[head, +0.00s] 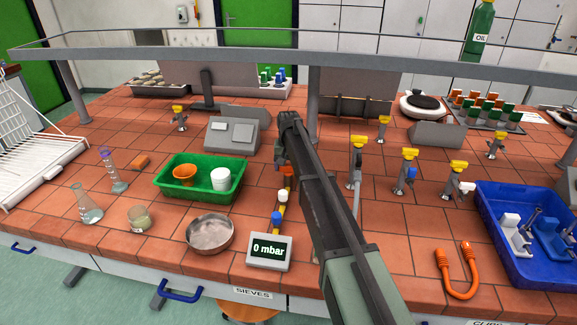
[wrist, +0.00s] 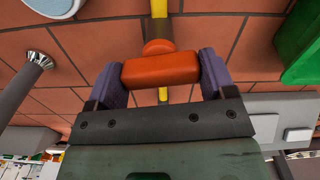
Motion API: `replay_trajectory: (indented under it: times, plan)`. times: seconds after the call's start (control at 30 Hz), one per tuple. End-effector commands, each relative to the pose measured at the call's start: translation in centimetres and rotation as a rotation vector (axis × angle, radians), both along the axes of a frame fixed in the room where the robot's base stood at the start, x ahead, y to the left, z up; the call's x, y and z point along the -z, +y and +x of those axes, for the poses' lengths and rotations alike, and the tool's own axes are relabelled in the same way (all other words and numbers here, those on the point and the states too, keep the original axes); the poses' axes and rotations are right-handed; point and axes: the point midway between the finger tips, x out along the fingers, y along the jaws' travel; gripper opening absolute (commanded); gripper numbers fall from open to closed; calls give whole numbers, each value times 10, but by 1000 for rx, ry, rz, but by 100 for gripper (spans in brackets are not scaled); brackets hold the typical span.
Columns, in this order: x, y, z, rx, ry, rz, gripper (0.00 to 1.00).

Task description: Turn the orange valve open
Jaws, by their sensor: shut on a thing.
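The orange valve handle (wrist: 160,69) lies crosswise over a yellow pipe (wrist: 159,10) in the wrist view. My gripper (wrist: 163,76) is shut on it, with one purple finger pad at each end of the handle. In the head view the orange valve (head: 288,170) shows just left of my dark arm, which hides part of it and most of the gripper. A white valve (head: 283,196) and a blue valve (head: 277,217) sit nearer on the same pipe. A gauge (head: 269,252) in front reads 0 mbar.
A green tray (head: 165,195) with an orange and a white cup stands left of the pipe, and a metal bowl (head: 210,233) sits in front of it. Yellow-topped taps (head: 357,150) stand right of my arm. An orange hose (head: 456,290) and blue tray (head: 490,215) are at the right.

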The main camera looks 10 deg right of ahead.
Motion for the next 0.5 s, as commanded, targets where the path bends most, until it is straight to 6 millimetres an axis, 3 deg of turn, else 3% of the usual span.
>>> replay_trajectory:
  times: [0.5]
  plan:
    - [0,0,0,-458,0,0,53]
